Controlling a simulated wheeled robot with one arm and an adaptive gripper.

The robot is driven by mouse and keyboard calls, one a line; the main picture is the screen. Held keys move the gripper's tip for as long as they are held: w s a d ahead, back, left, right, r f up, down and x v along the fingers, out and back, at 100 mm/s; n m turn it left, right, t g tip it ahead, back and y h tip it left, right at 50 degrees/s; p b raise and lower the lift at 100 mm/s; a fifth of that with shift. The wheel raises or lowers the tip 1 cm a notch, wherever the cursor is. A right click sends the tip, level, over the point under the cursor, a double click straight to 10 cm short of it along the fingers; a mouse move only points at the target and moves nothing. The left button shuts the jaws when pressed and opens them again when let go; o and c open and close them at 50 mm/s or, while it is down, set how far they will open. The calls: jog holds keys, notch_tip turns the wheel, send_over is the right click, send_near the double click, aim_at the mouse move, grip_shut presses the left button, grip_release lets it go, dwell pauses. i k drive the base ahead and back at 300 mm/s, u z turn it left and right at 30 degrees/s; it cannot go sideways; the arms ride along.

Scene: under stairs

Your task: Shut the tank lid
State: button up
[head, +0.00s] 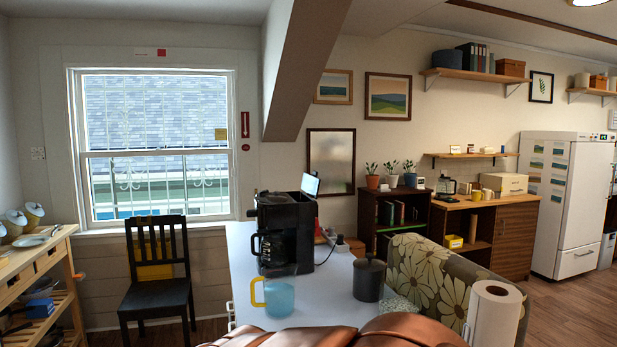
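A black coffee maker (285,225) stands on the white table in the head view, with a glass carafe (277,250) in its front. At its top right a small flap, which looks like the tank lid (310,185), stands tilted up, its face catching pale light. The lid is open. The tank's inside is hidden from this angle. My gripper is not in view, so nothing shows touching the lid or the coffee maker.
On the white table (240,262), a blue mug with a yellow handle (279,297) stands in front of the coffee maker. A dark lidded canister (369,280) stands to the right. A paper towel roll (494,314) is at lower right. A black chair (157,280) stands left.

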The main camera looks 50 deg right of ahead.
aim_at(310, 184)
jog(key=z, duration=2.35)
jog(key=k, duration=0.1)
jog(key=u, duration=0.05)
